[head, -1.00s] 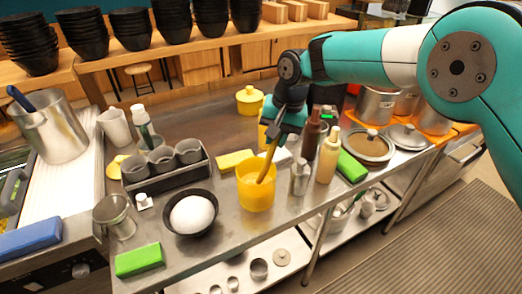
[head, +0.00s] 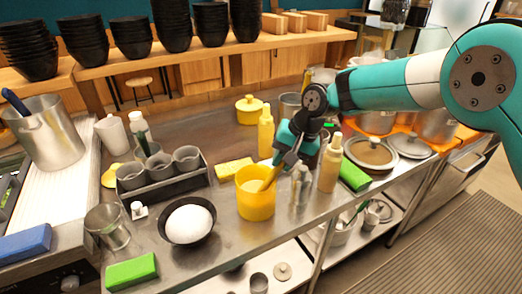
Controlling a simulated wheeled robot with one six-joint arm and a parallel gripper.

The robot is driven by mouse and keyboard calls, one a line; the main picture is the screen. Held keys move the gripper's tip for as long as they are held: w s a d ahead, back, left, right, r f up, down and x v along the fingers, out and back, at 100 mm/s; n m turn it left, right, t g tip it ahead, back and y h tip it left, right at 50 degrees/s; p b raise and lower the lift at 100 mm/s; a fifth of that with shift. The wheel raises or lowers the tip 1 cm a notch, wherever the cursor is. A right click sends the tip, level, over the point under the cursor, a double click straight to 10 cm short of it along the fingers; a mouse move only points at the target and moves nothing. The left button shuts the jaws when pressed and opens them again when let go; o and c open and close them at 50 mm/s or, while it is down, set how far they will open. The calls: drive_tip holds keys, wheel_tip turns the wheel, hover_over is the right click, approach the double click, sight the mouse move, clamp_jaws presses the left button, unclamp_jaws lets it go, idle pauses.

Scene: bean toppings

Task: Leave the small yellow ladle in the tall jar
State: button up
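The tall jar is a yellow, open-topped container (head: 255,202) standing upright near the front edge of the steel counter. The small yellow ladle (head: 267,180) is inside it, with only its orange-yellow handle showing. The handle leans right against or close to the rim, and the ladle's bowl is hidden in the jar. My gripper (head: 283,161) is just above the jar's right rim, at the top end of the handle. The fingers are small and dark here, so I cannot tell whether they still grip the handle.
A steel shaker (head: 301,185), a tan bottle (head: 330,163) and a yellow bottle (head: 265,132) stand close around my gripper. A yellow sponge (head: 234,168) lies behind the jar. A black bowl with a white ball (head: 190,223) is at left.

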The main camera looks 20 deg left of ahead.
drive_tip(key=o, duration=0.5)
drive_tip(key=v, duration=1.7)
drive_tip(key=shift+r+b, duration=0.2)
drive_tip(key=shift+b, duration=0.1)
drive_tip(key=shift+d, duration=0.1)
drive_tip(key=s+d+r+n, duration=0.2)
drive_tip(key=s+d+r, duration=0.2)
drive_tip(key=s+d, duration=0.75)
drive_tip(key=s+d+f+n, duration=0.1)
drive_tip(key=s+d, duration=0.1)
drive_tip(key=s, duration=0.3)
drive_tip(key=s+d+f+n, duration=0.1)
drive_tip(key=s+d+f, duration=0.1)
drive_tip(key=s, duration=0.4)
drive_tip(key=s+d+f+n, duration=0.1)
drive_tip(key=s+d+f, duration=0.1)
drive_tip(key=s+d, duration=0.2)
drive_tip(key=shift+s+d+f+t, duration=0.1)
drive_tip(key=shift+s+t, duration=0.3)
drive_tip(key=shift+s, duration=0.8)
